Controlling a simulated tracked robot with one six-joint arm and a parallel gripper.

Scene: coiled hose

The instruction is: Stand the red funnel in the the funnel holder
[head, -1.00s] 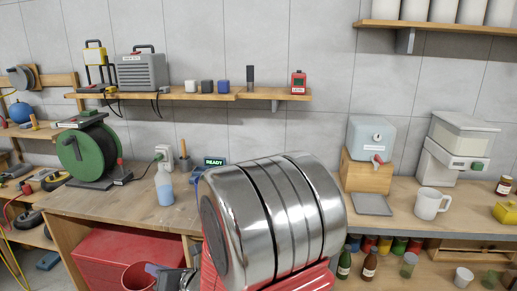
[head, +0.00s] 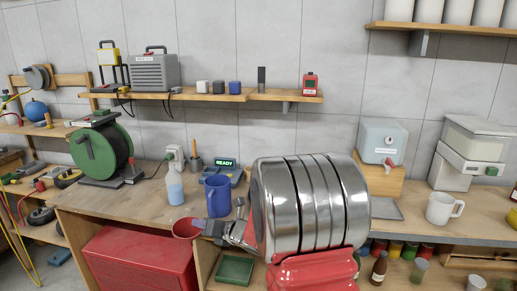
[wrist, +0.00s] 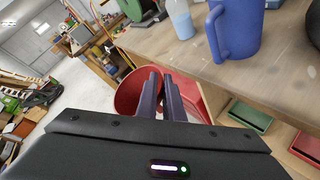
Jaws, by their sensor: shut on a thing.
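The red funnel (head: 187,228) is in the head view at the front edge of the wooden bench, with its wide mouth showing. My gripper (head: 208,227) is just to its right, shut on it. In the wrist view the two dark fingers (wrist: 163,95) lie together against the funnel's wall, and the red rim (wrist: 128,93) shows around them. The funnel's lower end is hidden in both views. I cannot pick out a funnel holder in either view.
A blue mug (head: 217,195) stands on the bench close behind the funnel, beside a spray bottle (head: 175,185) and a READY display (head: 224,163). A red cabinet (head: 140,262) and a green tray (head: 235,270) are below the bench top. Bare bench (head: 130,205) lies to the left.

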